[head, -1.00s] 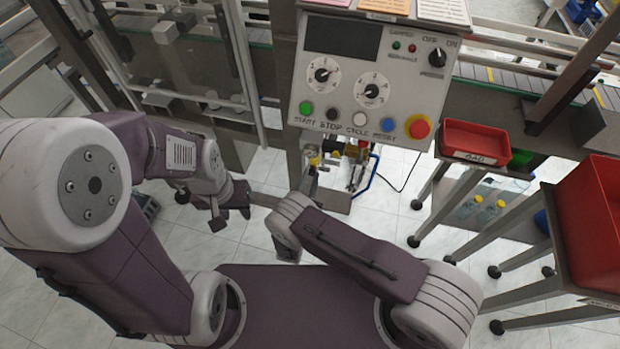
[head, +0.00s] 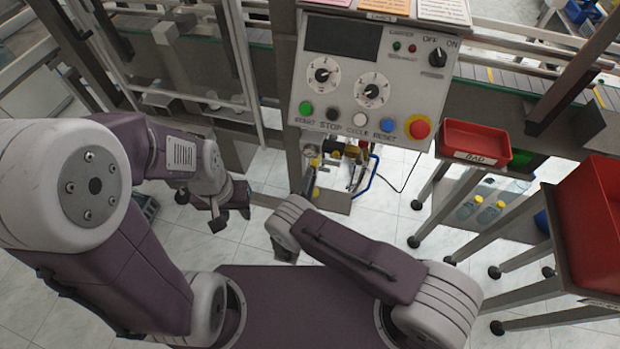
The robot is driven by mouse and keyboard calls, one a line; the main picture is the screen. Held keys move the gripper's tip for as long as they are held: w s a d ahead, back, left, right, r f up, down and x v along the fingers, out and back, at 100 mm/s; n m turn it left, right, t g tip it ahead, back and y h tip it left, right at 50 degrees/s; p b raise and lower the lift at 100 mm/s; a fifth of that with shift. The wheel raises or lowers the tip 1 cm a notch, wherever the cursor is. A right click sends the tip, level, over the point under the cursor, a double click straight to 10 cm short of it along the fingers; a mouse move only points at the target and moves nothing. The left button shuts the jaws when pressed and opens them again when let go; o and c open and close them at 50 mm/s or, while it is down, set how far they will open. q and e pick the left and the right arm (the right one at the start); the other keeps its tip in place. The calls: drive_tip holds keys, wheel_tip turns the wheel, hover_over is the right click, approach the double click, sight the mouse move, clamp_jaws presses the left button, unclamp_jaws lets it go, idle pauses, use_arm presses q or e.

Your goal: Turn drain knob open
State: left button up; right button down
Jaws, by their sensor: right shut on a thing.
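The air-line unit (head: 340,160) with a round gauge (head: 310,151), yellow parts and a blue hose hangs low under the control panel. My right gripper (head: 309,181) points up at the lower left of this unit, below the gauge. It is small and partly hidden by my wrist, and it is shut on a small part there, at the drain knob. The knob itself is hidden, so its turn position cannot be seen. My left gripper (head: 231,212) hangs empty over the floor on the left, its dark fingers apart.
The control panel (head: 340,75) with dials and coloured buttons is above the unit. A red BAD bin (head: 475,142) and a larger red bin (head: 592,230) stand on metal legs at right. A frame post (head: 293,150) stands just left of the unit.

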drive_tip(key=shift+m, duration=0.9)
drive_tip(key=c, duration=1.2)
unclamp_jaws()
drive_tip(key=shift+c, duration=0.2)
use_arm(q)
drive_tip(key=shift+f, duration=0.1)
use_arm(e)
drive_tip(key=shift+a+f, duration=0.1)
